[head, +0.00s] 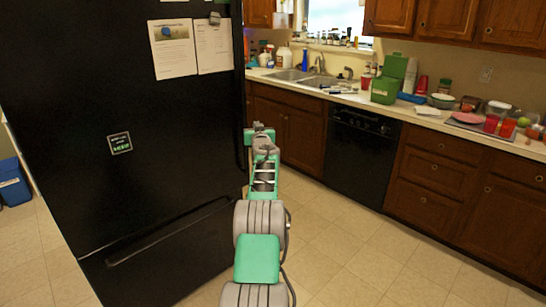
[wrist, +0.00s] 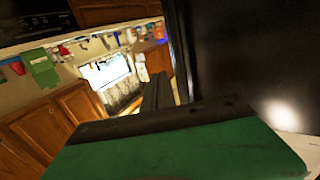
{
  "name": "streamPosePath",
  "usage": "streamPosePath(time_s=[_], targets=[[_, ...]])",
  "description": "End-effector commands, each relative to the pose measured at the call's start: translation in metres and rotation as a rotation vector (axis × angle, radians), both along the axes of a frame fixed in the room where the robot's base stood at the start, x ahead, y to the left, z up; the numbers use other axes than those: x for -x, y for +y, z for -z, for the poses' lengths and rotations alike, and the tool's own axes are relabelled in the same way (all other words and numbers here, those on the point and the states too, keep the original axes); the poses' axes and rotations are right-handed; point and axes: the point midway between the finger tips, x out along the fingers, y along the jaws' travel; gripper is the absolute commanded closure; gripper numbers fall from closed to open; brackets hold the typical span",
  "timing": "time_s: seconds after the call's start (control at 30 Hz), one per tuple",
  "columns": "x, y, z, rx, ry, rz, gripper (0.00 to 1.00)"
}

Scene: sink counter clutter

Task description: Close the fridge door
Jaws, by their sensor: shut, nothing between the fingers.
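The black fridge door (head: 90,130) fills the left of the head view, with papers on its front. Its right edge runs down beside my gripper (head: 262,128). I cannot tell from here how far the door stands from its frame. In the wrist view a dark fridge surface (wrist: 245,60) fills the right side. My gripper is shut and empty. Its dark fingers (wrist: 157,92) point ahead, just left of that surface in the wrist view. Whether they touch it is unclear.
A freezer drawer handle (head: 170,235) crosses the fridge's lower front. A black dishwasher (head: 360,155) and wooden cabinets (head: 435,200) line the right, under a cluttered counter. Tiled floor (head: 350,250) is clear in front of them. A blue bin (head: 12,185) stands far left.

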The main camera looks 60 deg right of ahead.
Motion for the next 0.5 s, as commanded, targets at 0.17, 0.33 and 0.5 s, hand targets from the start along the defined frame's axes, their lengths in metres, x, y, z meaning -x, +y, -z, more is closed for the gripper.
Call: streamPosePath(time_s=[0.17,0.33,0.5], targets=[[0.001,0.001,0.001,0.001,-0.001,0.0,1.0],[0.01,0.01,0.008,0.002,-0.001,-0.001,1.0],[0.028,0.027,0.004,0.003,-0.001,-0.001,1.0]])
